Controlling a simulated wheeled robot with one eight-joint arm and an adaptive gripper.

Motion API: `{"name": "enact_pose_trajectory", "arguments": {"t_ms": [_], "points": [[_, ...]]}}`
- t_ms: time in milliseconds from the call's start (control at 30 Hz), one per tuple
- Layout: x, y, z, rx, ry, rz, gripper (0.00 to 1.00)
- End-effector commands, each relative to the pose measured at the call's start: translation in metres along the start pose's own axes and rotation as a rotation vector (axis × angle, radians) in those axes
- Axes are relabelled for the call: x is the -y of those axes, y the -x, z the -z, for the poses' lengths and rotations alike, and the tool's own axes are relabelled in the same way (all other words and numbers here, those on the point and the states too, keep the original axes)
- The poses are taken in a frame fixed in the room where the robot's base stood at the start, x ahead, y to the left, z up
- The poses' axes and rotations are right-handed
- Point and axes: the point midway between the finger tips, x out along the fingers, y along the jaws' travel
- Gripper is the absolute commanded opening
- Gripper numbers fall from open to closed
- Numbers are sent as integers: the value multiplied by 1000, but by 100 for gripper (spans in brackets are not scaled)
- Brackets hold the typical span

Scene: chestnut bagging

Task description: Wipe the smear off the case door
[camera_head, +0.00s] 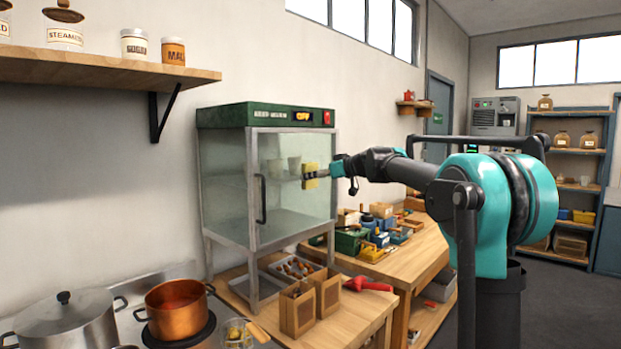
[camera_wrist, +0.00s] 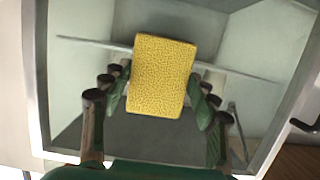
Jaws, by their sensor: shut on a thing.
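The warming case (camera_head: 222,180) has a green top and a glass door (camera_head: 290,215) in a metal frame, which looks shut. My gripper (camera_head: 318,175) is shut on a yellow sponge (camera_head: 310,170), held in front of the door's upper right part. In the wrist view the sponge (camera_wrist: 162,75) sits between the fingers before the pane. Whether it touches the glass I cannot tell. No smear shows clearly; the sponge hides part of the pane.
Paper bags (camera_head: 297,310), a tray of chestnuts (camera_head: 296,268) and a red-handled scoop (camera_head: 367,285) lie below. A copper pot (camera_head: 177,308) stands at lower left. A cluttered bench (camera_head: 400,262) is to the right.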

Motion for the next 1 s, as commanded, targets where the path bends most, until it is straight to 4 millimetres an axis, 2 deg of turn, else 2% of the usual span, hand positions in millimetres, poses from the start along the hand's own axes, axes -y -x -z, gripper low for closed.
{"name": "enact_pose_trajectory", "arguments": {"t_ms": [367,733,1000], "points": [[-17,1,0,-1,-1,-1,36],[-45,2,-1,0,-1,0,36],[-47,-1,0,0,0,1,36]]}}
